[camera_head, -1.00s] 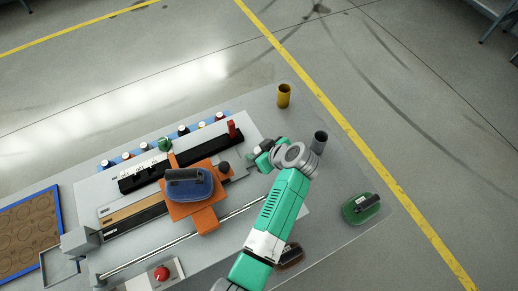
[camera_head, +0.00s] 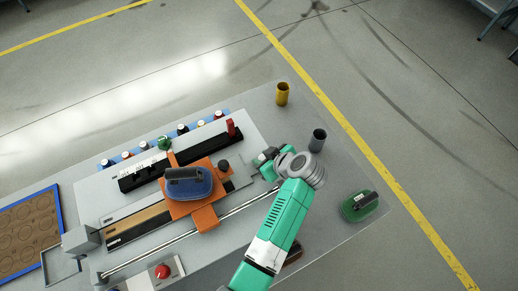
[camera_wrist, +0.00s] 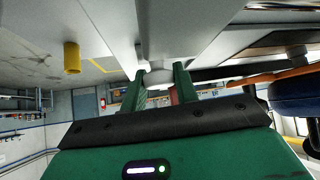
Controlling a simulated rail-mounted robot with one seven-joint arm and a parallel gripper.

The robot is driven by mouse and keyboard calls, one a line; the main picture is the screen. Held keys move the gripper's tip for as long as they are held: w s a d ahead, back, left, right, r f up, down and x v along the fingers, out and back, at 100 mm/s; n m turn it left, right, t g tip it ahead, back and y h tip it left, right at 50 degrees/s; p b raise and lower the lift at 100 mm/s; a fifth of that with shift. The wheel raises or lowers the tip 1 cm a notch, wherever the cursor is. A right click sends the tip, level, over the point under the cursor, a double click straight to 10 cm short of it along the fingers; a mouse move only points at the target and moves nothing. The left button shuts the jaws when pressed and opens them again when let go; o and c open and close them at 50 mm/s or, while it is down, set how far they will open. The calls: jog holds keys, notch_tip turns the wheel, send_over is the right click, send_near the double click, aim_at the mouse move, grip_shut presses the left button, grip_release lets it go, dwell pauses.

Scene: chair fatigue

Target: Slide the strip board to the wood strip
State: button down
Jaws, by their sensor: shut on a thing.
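The strip board, a pale grey flat strip (camera_head: 118,216), lies on the bench at the left. It seems to run under the orange clamp towards my gripper. The wood strip (camera_head: 140,227) lies alongside its near edge, with a dark strip on the wood strip's near side. Any gap between board and wood is too small to judge. My gripper (camera_head: 265,161) is at the right end of the fixture. In the wrist view its green fingers (camera_wrist: 161,84) are shut on a pale grey end piece, seemingly the board's. The clamp hides the middle of the strips.
The orange clamp (camera_head: 205,216) with a blue handled block (camera_head: 189,184) sits across the strips. A metal rod (camera_head: 180,233) runs in front. A yellow cup (camera_head: 282,94), a dark cup (camera_head: 317,140) and a green handled block (camera_head: 359,205) stand at the right.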

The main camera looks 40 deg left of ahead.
jog(key=c, duration=1.1)
grip_release()
jog(key=shift+o, duration=0.2)
jog(key=b+v, duration=0.1)
jog(key=v, duration=0.7)
jog(key=shift+f, duration=0.1)
jog(key=shift+a, duration=0.1)
